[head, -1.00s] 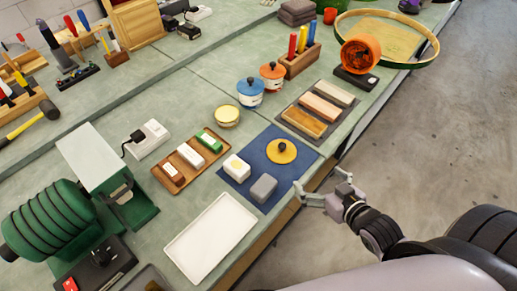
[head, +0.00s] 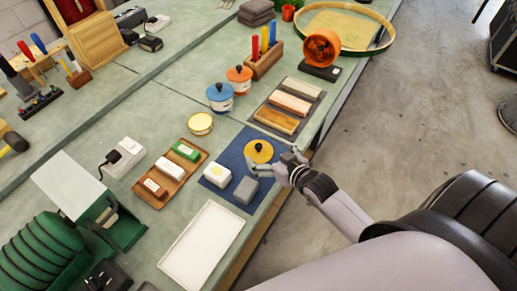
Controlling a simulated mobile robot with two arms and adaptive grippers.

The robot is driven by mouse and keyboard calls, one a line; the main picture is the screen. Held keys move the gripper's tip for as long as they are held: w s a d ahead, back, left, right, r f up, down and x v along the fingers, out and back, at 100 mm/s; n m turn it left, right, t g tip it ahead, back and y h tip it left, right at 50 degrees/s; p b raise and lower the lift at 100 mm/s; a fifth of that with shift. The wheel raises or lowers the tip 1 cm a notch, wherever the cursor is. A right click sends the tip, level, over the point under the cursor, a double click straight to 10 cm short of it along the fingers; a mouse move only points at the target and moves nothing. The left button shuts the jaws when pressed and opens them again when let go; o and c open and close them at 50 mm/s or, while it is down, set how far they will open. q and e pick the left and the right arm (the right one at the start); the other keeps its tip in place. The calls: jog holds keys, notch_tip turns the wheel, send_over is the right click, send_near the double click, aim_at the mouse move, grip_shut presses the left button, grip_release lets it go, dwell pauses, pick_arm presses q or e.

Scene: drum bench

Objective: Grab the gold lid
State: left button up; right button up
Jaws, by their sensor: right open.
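The gold lid (head: 262,157) is a round yellow disc with a dark knob on top, lying on the blue mat (head: 213,183) near the bench's front edge. My right gripper (head: 272,164) is open at the lid's near right side, with its fingers pointing toward it. One finger reaches over the mat just below the lid. I cannot tell whether a finger touches the lid. My left gripper is not in view.
A white block (head: 217,174) and a grey block (head: 246,190) share the mat. A white tray (head: 202,245) lies in front-left. A dark tray with bars (head: 277,121) lies beyond the lid. A gold tin (head: 200,123) and blue pot (head: 220,98) stand behind.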

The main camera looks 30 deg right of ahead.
aim_at(260, 147)
jog(key=shift+p+x, duration=0.65)
jog(key=shift+x, duration=2.15)
jog(key=shift+d, duration=0.1)
jog(key=c, duration=1.8)
